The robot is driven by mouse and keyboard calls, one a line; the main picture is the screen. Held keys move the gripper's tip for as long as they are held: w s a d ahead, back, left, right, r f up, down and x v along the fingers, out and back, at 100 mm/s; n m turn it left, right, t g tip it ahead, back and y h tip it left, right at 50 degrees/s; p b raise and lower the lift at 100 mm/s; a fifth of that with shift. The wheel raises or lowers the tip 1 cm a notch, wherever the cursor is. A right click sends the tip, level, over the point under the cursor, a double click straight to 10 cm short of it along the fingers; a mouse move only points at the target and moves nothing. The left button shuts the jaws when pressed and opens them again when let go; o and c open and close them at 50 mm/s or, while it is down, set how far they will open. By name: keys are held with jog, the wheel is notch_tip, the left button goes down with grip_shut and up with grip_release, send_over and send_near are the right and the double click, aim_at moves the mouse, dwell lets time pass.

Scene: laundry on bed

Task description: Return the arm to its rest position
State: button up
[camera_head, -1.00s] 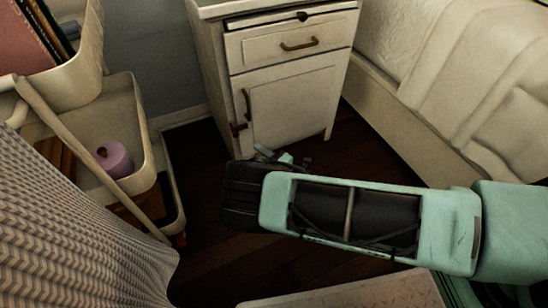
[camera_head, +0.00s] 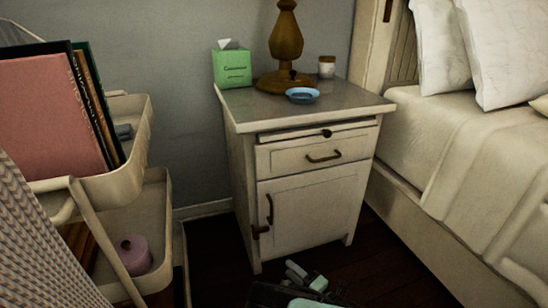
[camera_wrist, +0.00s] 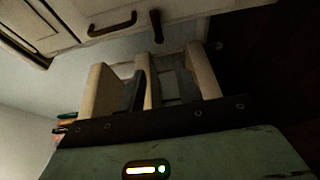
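My gripper (camera_head: 306,277) shows at the bottom edge of the head view, low in front of the nightstand. Only its small pale and grey end parts and a bit of dark and mint arm are in frame; the rest of my arm is cut off. In the wrist view, my mint wrist housing with a lit indicator fills the bottom, with a dark plate above it. Pale upright pieces stand beyond the plate. Whether the fingers are apart is unclear, and I see no object held.
The white nightstand (camera_head: 315,160) carries a green tissue box (camera_head: 232,66), brown lamp base (camera_head: 287,45), blue dish (camera_head: 302,95) and small jar (camera_head: 326,66). A cart (camera_head: 125,180) with books (camera_head: 60,115) and a pink roll (camera_head: 134,254) is left. The bed (camera_head: 450,165) is right.

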jog(key=w+r+m+g+h, duration=0.2)
jog(key=w+r+m+h, duration=0.25)
jog(key=m+h, duration=0.55)
jog(key=s+a+r+m+g+y, duration=0.1)
jog(key=s+a+r+m+g, duration=0.15)
jog(key=s+r+m, duration=0.35)
jog(key=s+a+r+m+g+y, duration=0.15)
jog(key=s+r+g, duration=0.25)
jog(key=r, duration=0.4)
jog(key=s+d+r+g+h, duration=0.1)
jog(key=s+d+r+g, duration=0.15)
jog(key=s+r, duration=0.4)
jog(key=s+d+r+g+h+p, duration=0.1)
jog(key=s+d+r, duration=0.3)
jog(key=s+r, duration=0.3)
jog(key=s+d+r+g+h, duration=0.1)
jog(key=s+d+r+g, duration=0.1)
jog(key=s+d+r, duration=0.45)
jog(key=s+a+r+p, duration=0.1)
jog(key=a+r+p, duration=0.2)
jog(key=r+p, duration=3)
jog(key=p, duration=0.3)
jog(key=shift+r+m, duration=0.35)
jog(key=shift+a, duration=0.1)
